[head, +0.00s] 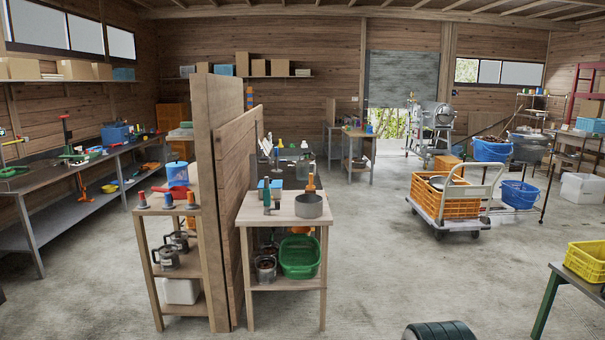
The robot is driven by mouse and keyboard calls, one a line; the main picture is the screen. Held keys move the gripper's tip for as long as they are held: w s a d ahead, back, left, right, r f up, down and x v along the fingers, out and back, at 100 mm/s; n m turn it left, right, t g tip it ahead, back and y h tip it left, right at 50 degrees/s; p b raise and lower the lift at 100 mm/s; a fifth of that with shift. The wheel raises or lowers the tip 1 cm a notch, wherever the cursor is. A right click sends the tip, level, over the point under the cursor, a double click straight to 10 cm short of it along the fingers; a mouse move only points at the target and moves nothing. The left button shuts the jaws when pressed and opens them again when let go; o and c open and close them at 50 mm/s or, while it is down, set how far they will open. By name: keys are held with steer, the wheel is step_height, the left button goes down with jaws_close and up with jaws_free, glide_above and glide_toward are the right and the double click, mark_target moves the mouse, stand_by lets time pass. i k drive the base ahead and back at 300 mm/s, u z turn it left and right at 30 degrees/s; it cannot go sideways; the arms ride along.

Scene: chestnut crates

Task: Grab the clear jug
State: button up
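I cannot pick out the clear jug with certainty. A small pale, see-through-looking container (303,167) stands on the dark table behind the near wooden stand, close to the partition. It is too small and partly hidden by the things in front, so I cannot tell whether it is a jug. Metal jug-like pots (165,256) stand on the middle shelf of the left stand, but they are not clear. My gripper is not in view.
A wooden partition (222,180) splits the left area. The near stand (285,224) holds a grey pot (309,205) and a green basket (300,257). A cart (447,222) carries an orange crate (446,201). The concrete floor between them is open. A yellow crate (588,262) sits right.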

mark_target(301, 168)
steer(key=z, duration=0.2)
steer(key=i, duration=0.75)
steer(key=z, duration=0.45)
steer(key=i, duration=1.7)
steer(key=z, duration=0.3)
steer(key=i, duration=1.75)
steer(key=u, duration=0.25)
steer(key=i, duration=1.65)
steer(key=u, duration=1.2)
steer(key=i, duration=1.3)
steer(key=u, duration=1.2)
steer(key=i, duration=0.6)
steer(key=u, duration=0.2)
